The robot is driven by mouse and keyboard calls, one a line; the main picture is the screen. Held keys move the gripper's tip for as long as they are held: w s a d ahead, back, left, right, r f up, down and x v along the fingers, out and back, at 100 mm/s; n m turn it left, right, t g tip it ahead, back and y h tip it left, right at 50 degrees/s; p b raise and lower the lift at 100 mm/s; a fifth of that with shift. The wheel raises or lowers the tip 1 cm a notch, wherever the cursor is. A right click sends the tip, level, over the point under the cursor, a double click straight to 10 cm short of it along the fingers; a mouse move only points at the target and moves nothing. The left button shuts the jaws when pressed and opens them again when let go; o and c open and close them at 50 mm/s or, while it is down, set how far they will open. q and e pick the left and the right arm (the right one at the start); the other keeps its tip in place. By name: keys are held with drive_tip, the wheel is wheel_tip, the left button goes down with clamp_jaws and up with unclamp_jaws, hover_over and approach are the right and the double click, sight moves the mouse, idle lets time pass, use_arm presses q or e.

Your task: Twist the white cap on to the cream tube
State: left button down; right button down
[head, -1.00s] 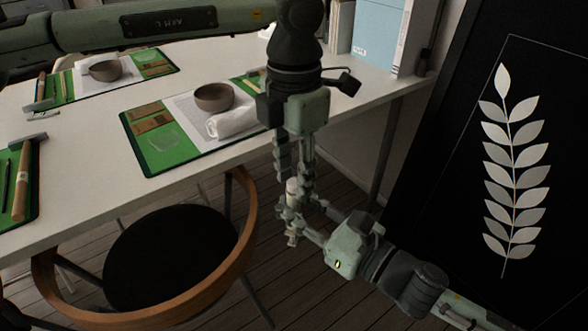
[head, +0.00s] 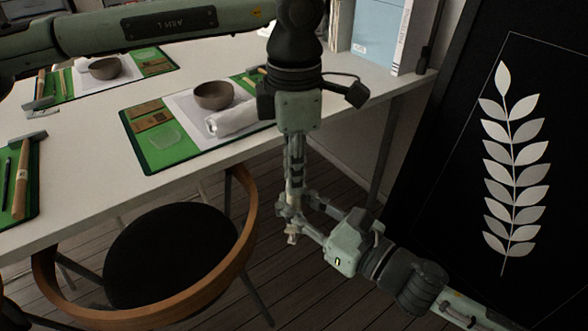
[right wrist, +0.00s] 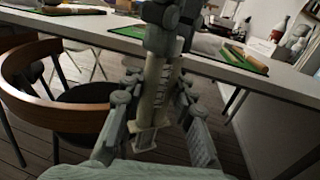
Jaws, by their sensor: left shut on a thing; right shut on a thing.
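The cream tube (right wrist: 155,95) stands upright in the right wrist view, with its wider foot (right wrist: 147,131) at the bottom. My right gripper (right wrist: 150,106) is shut around it; in the head view this gripper (head: 291,208) comes in from the lower right, and the tube's lower end (head: 292,237) shows below it. My left gripper (head: 295,182) points straight down from above, in line with the tube, and is shut at its top. The white cap is hidden behind the left fingers, so I cannot tell how it sits on the tube.
A white table (head: 85,125) behind holds green mats (head: 165,158), a grey bowl (head: 213,96), a rolled white cloth (head: 232,119) and hammers. A wooden chair (head: 244,225) stands left of the grippers. A black panel with a leaf design (head: 470,130) is at the right.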

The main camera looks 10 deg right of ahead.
use_arm(q)
drive_tip(key=c, duration=1.4)
unclamp_jaws()
drive_tip(key=shift+o, duration=0.2)
wheel_tip(320, 180, up, 12)
